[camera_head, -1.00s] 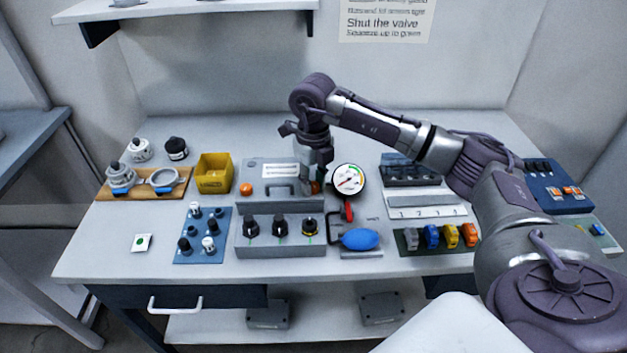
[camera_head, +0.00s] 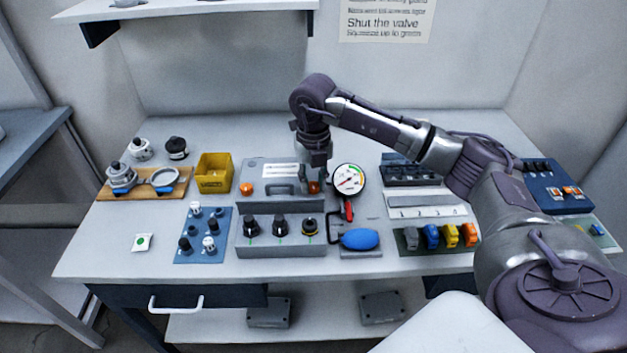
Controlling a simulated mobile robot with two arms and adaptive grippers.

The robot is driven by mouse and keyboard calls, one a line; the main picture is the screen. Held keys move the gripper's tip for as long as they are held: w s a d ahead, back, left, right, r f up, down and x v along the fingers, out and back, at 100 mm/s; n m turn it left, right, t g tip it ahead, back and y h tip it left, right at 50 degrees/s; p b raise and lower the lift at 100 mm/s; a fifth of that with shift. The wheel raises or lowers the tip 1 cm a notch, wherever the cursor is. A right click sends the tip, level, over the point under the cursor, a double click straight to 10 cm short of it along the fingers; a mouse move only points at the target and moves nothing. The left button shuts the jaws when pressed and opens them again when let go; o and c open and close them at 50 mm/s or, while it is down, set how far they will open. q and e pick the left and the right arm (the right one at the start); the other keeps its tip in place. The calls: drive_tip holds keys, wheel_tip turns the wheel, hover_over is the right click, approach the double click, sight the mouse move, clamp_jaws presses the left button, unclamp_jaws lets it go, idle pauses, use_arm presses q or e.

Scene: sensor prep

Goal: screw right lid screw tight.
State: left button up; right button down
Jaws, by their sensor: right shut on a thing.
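The grey box (camera_head: 270,204) stands mid-table, with a handled lid (camera_head: 283,171) on top. Its left lid screw (camera_head: 247,188) is orange and stands free at the lid's left end. How deep the screw sits cannot be told. My left gripper is not in view.
A round pressure gauge (camera_head: 348,180) stands close to the right of my gripper. A blue bulb (camera_head: 360,239) lies in front of it. A panel with black knobs (camera_head: 281,250) is at the front. A yellow bin (camera_head: 214,174) stands to the left.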

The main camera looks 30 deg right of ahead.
sight(314, 185)
drive_tip(key=c, duration=0.9)
unclamp_jaws()
wheel_tip(314, 185, up, 12)
